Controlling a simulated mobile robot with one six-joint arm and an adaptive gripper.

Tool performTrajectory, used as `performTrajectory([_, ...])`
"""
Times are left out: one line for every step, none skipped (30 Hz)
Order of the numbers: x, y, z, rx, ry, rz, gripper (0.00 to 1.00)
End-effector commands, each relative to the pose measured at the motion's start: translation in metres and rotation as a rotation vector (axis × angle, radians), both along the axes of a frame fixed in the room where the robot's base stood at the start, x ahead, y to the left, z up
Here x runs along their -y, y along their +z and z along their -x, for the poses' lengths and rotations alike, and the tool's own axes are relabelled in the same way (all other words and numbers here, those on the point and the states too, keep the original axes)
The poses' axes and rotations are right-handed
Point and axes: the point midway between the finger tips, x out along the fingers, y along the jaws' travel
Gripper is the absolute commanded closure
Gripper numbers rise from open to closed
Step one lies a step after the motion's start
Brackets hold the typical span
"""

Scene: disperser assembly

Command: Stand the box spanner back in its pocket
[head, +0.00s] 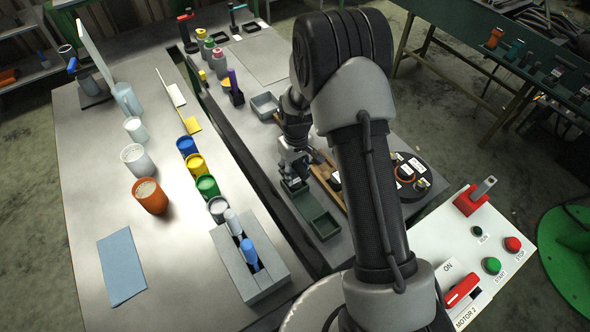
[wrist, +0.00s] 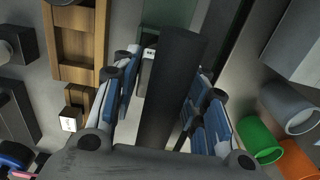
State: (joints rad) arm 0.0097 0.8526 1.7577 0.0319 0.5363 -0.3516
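A dark cylinder (wrist: 172,90), which looks like the box spanner, shows between my fingers in the wrist view. My gripper (wrist: 168,95) has its blue-padded fingers spread on either side. A light gap shows on the cylinder's left, so it does not look clamped; contact on the right is unclear. In the head view my gripper (head: 293,168) is low over the right bench, by the green tray (head: 319,238). The spanner cannot be made out there. A wooden rack (wrist: 82,73) is left of the fingers in the wrist view. Which pocket belongs to the spanner cannot be told.
A grey block (head: 263,283) holding a grey and a blue piece stands left of the bench gap. Several coloured cups, including an orange one (head: 150,197), stand on the left bench. A round dark holder (head: 416,188) and a control panel (head: 494,238) are to the right.

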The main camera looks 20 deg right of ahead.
Motion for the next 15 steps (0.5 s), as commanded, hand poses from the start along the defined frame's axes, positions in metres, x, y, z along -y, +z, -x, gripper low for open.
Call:
performTrajectory([0.0001,0.0003,0.0000,0.000,0.000,0.000,0.54])
performTrajectory([0.0001,0.0003,0.0000,0.000,0.000,0.000,0.52])
performTrajectory([0.0001,0.0003,0.0000,0.000,0.000,0.000,0.49])
performTrajectory([0.0001,0.0004,0.0000,0.000,0.000,0.000,0.47])
performTrajectory([0.0001,0.0004,0.0000,0.000,0.000,0.000,0.45])
performTrajectory([0.0001,0.0004,0.0000,0.000,0.000,0.000,0.44])
performTrajectory([0.0001,0.0004,0.0000,0.000,0.000,0.000,0.44])
performTrajectory([0.0000,0.0004,0.0000,0.000,0.000,0.000,0.44])
performTrajectory([0.0001,0.0004,0.0000,0.000,0.000,0.000,0.44])
performTrajectory([0.0001,0.0004,0.0000,0.000,0.000,0.000,0.44])
performTrajectory([0.0000,0.0004,0.0000,0.000,0.000,0.000,0.44])
performTrajectory([0.0000,0.0004,0.0000,0.000,0.000,0.000,0.44])
performTrajectory([0.0000,0.0004,0.0000,0.000,0.000,0.000,0.44])
performTrajectory([0.0000,0.0007,0.0000,0.000,0.000,0.000,0.44])
performTrajectory([0.0000,0.0016,0.0000,0.000,0.000,0.000,0.44])
